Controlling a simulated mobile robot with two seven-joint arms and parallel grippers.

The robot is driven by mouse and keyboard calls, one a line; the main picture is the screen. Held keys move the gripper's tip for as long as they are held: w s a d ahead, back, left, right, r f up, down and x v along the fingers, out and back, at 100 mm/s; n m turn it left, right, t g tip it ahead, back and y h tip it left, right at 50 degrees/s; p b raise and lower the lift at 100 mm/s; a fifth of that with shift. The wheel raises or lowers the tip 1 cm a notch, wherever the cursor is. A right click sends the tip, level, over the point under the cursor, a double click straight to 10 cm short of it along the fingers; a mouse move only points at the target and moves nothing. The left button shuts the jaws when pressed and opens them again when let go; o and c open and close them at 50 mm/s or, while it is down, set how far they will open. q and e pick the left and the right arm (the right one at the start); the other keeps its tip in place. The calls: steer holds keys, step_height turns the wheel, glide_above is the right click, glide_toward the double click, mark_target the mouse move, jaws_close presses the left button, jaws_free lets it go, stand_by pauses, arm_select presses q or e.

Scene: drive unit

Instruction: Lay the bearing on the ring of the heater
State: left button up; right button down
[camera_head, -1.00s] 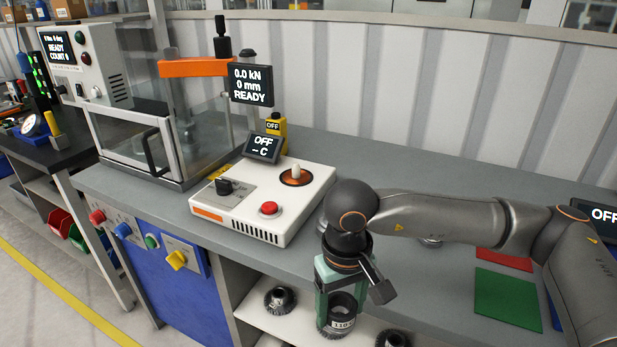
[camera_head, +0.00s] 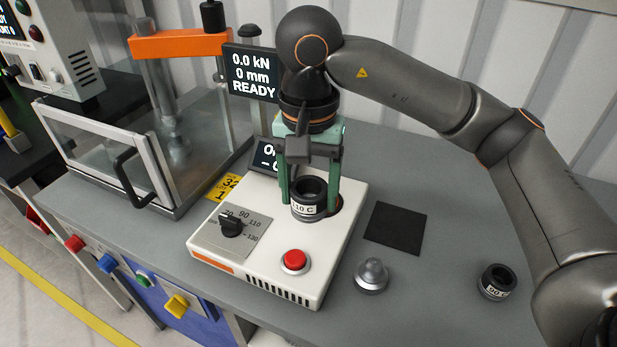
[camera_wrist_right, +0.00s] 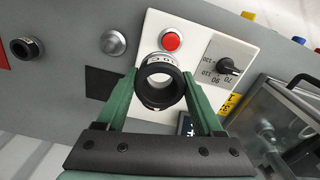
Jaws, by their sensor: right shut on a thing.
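My right gripper (camera_head: 309,200) is shut on a dark ring-shaped bearing (camera_head: 309,207) with a white label that reads "110 C". Its green fingers hold the bearing from both sides above the heater (camera_head: 270,270). In the right wrist view the bearing (camera_wrist_right: 160,84) is between the fingertips, with its open bore facing the camera. The heater is a white box with a dial (camera_head: 231,224) and a red button (camera_head: 295,261). The heater's ring (camera_head: 336,204) is mostly hidden behind the bearing and a finger. I cannot tell whether the bearing touches it. My left gripper is not in view.
A second bearing (camera_head: 497,282) stands on the bench at the right. A metal knob-like part (camera_head: 371,275) and a black square mat (camera_head: 396,228) lie right of the heater. A press with a glass guard (camera_head: 150,150) stands left. The heater's display (camera_head: 262,158) is partly hidden.

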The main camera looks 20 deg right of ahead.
steer(key=w+d+f, duration=0.2)
steer(key=w, duration=0.1)
steer(key=w+d+f, duration=0.3)
steer(key=w, duration=0.1)
steer(key=w+d+f, duration=0.2)
steer(key=w, duration=0.1)
steer(key=shift+w+d+f+p, duration=0.3)
steer(key=shift+w+f+p, duration=0.05)
steer(key=shift+w+f, duration=0.05)
steer(key=shift+w+d+f, duration=0.25)
steer(key=shift+w+f, duration=0.1)
steer(key=shift+f, duration=0.15)
step_height(320, 180, down, 3)
steer(key=shift+w+d+f+p, duration=0.1)
steer(key=shift+w+p, duration=0.05)
steer(key=shift+p, duration=0.3)
steer(key=shift+f, duration=0.15)
steer(key=shift+f, duration=0.2)
jaws_free()
